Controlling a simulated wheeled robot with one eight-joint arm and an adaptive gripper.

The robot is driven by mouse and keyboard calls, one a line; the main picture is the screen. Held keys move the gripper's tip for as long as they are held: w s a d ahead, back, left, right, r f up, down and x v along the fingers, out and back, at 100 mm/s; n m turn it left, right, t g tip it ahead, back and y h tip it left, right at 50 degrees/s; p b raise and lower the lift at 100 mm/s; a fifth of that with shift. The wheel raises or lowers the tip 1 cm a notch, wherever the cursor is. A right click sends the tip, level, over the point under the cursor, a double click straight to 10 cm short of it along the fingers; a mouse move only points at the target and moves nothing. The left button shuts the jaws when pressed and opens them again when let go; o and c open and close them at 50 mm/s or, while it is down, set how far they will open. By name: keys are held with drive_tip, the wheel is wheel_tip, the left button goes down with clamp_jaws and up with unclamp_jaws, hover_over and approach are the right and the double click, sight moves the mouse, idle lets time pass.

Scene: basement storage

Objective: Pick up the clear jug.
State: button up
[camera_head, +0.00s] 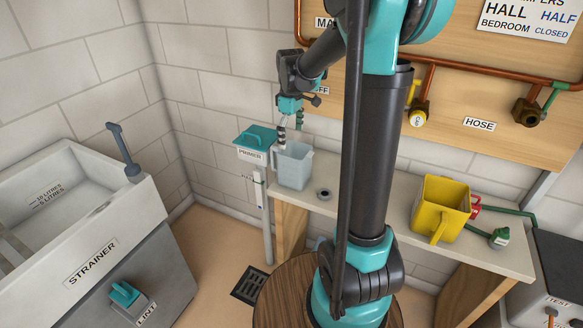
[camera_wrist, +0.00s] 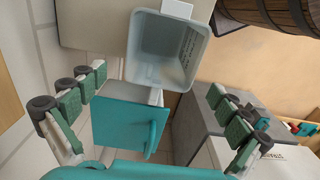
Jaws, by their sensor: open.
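The clear jug (camera_head: 294,170) is a pale grey, see-through, square-sided vessel standing upright at the left end of the shelf. In the wrist view the jug (camera_wrist: 165,58) shows from above with its open mouth facing the camera. It lies ahead of and roughly between my spread fingers. My gripper (camera_head: 281,128) is over the jug's left rim in the head view. It also shows in the wrist view (camera_wrist: 161,88), with fingers wide apart and nothing held. Whether a finger touches the rim cannot be told.
A teal-lidded PRIMER box (camera_head: 257,140) stands just left of the jug and sits between my fingers in the wrist view (camera_wrist: 125,122). A yellow jug (camera_head: 440,208) is farther right on the shelf (camera_head: 375,208). A sink (camera_head: 70,205) stands at left, a barrel (camera_head: 285,295) in front.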

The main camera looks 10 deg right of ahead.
sight(292, 161)
drive_tip(key=f, duration=1)
drive_tip(key=shift+s+d+f, duration=0.1)
drive_tip(key=shift+s+f, duration=0.1)
drive_tip(key=shift+c, duration=0.5)
drive_tip(key=c, duration=1)
